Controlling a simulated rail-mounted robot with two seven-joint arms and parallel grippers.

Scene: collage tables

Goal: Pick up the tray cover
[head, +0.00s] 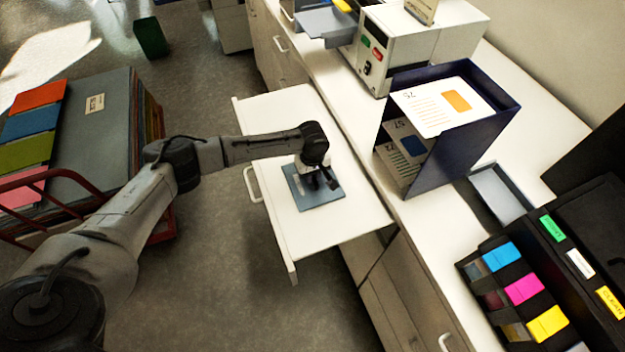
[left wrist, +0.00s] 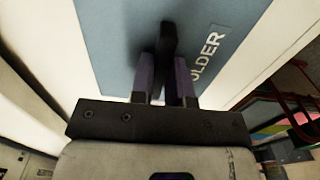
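A flat blue-grey panel (head: 325,198), which I take to be the tray cover, lies in the white pulled-out drawer (head: 335,232). In the left wrist view the panel (left wrist: 105,50) carries white lettering ending in "OLDER" and a dark upright handle (left wrist: 167,38). My left gripper (head: 321,183) is over the panel, pointing down. In the left wrist view its fingers (left wrist: 165,75) are close together on either side of the handle and appear shut on it. The contact points are partly hidden. My right gripper is in neither view.
The white counter (head: 440,225) runs along the drawer's right side. On it stand a dark blue file holder (head: 455,155) with papers, a boxy machine (head: 400,50), and a black unit with coloured cartridges (head: 530,285). A red-framed cart (head: 160,215) with folders stands at the left.

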